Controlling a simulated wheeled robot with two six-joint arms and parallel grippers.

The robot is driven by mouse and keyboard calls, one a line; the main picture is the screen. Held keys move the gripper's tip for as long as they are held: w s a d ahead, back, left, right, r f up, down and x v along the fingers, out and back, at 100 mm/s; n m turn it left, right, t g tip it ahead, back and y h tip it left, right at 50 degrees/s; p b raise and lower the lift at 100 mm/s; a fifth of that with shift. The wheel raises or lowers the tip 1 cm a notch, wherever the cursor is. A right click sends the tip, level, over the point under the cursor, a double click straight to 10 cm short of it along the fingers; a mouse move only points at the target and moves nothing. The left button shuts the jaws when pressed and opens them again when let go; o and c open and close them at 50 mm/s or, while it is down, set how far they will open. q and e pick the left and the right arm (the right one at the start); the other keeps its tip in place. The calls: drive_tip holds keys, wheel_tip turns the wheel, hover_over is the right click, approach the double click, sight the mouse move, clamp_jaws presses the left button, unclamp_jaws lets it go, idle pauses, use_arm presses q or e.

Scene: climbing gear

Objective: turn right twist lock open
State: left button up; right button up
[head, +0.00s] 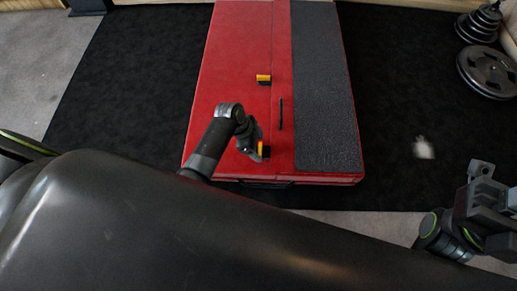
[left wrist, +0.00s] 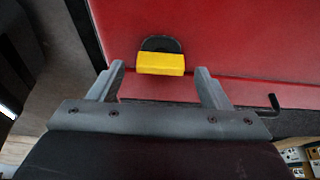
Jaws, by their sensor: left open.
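A red case (head: 228,60) lies on the black mat with two yellow-and-black twist locks along its seam. The far lock (head: 263,79) is clear of my arm. The near lock (head: 264,150) is beside my left gripper (head: 255,138), which partly covers it. In the left wrist view, one yellow lock (left wrist: 161,63) with a dark rounded base sits on the red panel. It lies just beyond the open, empty fingertips of my left gripper (left wrist: 160,75), between them in the picture. I cannot see contact. My right gripper (head: 482,172) is at the far right, away from the case.
A black handle (head: 280,113) stands on the case close to the locks; its bent end shows in the left wrist view (left wrist: 273,103). A dark textured strip (head: 325,90) covers the case's right side. Weight plates (head: 489,72) lie at the upper right. Black mat is clear around the case.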

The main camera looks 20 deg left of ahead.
use_arm(q)
drive_tip(key=shift+w+d+f, duration=0.1)
drive_tip(key=shift+d+f, duration=0.1)
drive_tip(key=shift+f, duration=0.45)
drive_tip(key=shift+c, duration=0.4)
